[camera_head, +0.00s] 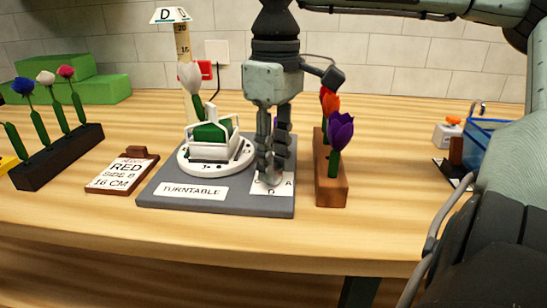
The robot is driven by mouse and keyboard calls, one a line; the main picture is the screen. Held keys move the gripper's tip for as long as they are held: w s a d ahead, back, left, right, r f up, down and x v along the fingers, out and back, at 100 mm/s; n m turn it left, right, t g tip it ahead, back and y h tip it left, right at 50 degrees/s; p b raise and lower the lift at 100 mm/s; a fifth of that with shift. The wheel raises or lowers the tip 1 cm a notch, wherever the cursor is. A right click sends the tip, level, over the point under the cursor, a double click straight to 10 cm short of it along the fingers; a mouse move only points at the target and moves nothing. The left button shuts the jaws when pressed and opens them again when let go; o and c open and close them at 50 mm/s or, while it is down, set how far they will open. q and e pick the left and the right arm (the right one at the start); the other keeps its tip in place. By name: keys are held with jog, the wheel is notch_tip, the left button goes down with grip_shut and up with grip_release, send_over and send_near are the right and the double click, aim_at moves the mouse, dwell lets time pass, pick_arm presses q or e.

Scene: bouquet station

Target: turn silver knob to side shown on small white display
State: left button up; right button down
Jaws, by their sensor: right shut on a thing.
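My right gripper (270,174) comes down from above, its fingers closed low over the white dial plate (288,188) on the grey turntable base (215,204). The silver knob is mostly hidden by the fingers, which are shut on it. The plate shows the letters A and D; the other marks are partly covered. The white turntable (188,168) holds a white frame with a green block and a pale flower (190,77). A small white sign (170,15) reading D tops a post behind. My left gripper is not in view.
A card (120,174) reading RED, a side line and 16 CM lies left of the base. A dark flower rack (60,158) stands farther left. A brown block (331,188) with flowers stands close right of my gripper. A blue-edged bin (490,135) is at right.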

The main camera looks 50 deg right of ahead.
aim_at(275, 166)
jog(key=c, duration=1.2)
grip_release()
notch_tip(275, 166, up, 12)
jog(key=shift+d, duration=0.15)
